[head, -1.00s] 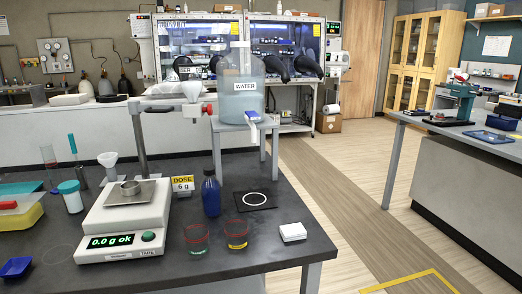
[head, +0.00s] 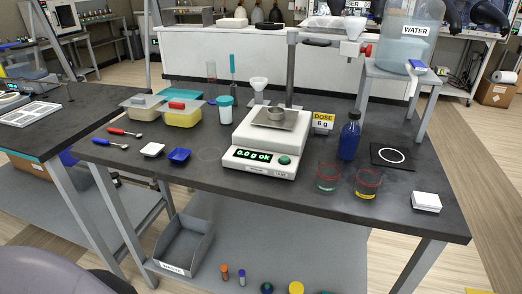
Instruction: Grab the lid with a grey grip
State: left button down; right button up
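Two tubs with lids stand at the back left of the dark bench. The left tub (head: 141,113) is pale beige, and its flat lid (head: 143,101) carries a small grip that looks greyish, though it is too small to be sure. The yellow tub (head: 183,119) beside it has a lid with a red grip (head: 177,105). Both lids appear to rest on their tubs. Neither of my grippers is in view.
In front of the tubs lie a red-handled spoon (head: 123,132), a blue-handled spoon (head: 108,143), a white dish (head: 152,150) and a blue dish (head: 179,156). A side table (head: 50,125) stands at the left.

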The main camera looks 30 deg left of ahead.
aim_at(141, 100)
jog(key=u, duration=1.75)
jog(key=j+z, duration=0.15)
jog(key=z, duration=1.1)
jog(key=j+z, duration=0.8)
jog(key=k+j+z, duration=0.45)
jog(key=k+j, duration=0.1)
jog(key=j, duration=0.2)
jog(key=k+j+z, duration=0.1)
jog(key=j, duration=0.15)
jog(key=k+j, duration=0.15)
jog(key=j, duration=0.15)
